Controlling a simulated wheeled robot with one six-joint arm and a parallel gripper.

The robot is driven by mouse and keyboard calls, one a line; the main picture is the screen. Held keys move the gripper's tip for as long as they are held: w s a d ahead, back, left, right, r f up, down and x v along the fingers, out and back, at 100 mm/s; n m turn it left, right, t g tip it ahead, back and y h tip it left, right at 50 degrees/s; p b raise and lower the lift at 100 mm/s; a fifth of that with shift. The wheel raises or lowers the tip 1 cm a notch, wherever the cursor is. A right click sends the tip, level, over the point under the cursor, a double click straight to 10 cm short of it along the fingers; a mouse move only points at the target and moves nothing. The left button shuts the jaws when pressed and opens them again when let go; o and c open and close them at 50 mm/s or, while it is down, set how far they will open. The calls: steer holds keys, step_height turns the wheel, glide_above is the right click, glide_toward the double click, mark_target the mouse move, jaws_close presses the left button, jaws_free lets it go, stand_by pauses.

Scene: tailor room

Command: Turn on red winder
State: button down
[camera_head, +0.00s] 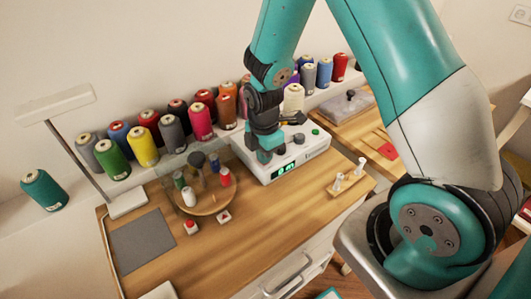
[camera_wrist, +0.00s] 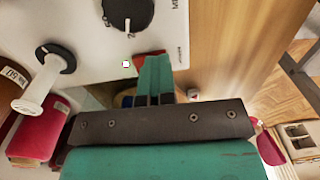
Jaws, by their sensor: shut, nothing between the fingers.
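The winder is a white box (camera_head: 310,151) with a lit green display on the desk in the head view; it also fills the top left of the wrist view (camera_wrist: 90,30). My gripper (camera_head: 265,156) points down at its left end. In the wrist view the green fingers (camera_wrist: 155,65) are shut and empty, beside a small red part (camera_wrist: 146,54) on the box's edge, mostly hidden behind them. I cannot tell whether they touch it. A black knob (camera_wrist: 130,12) and a small bright square (camera_wrist: 126,64) are close by. A green button (camera_head: 315,131) shows at the box's right.
A round wooden stand (camera_head: 205,203) with small spools is left of the winder. Large thread cones line the back ledge. A wooden peg block (camera_head: 347,183) is at right.

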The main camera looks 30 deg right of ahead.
steer(key=shift+w+f, duration=0.3)
steer(key=shift+w, duration=0.1)
steer(key=shift+w+r+p, duration=0.15)
steer(key=shift+r+p, duration=0.5)
steer(key=shift+p, duration=0.05)
step_height(320, 180, up, 13)
steer(key=s+p, duration=0.1)
steer(key=shift+r+p, duration=0.15)
steer(key=shift+p, duration=0.2)
steer(key=shift+s, duration=0.1)
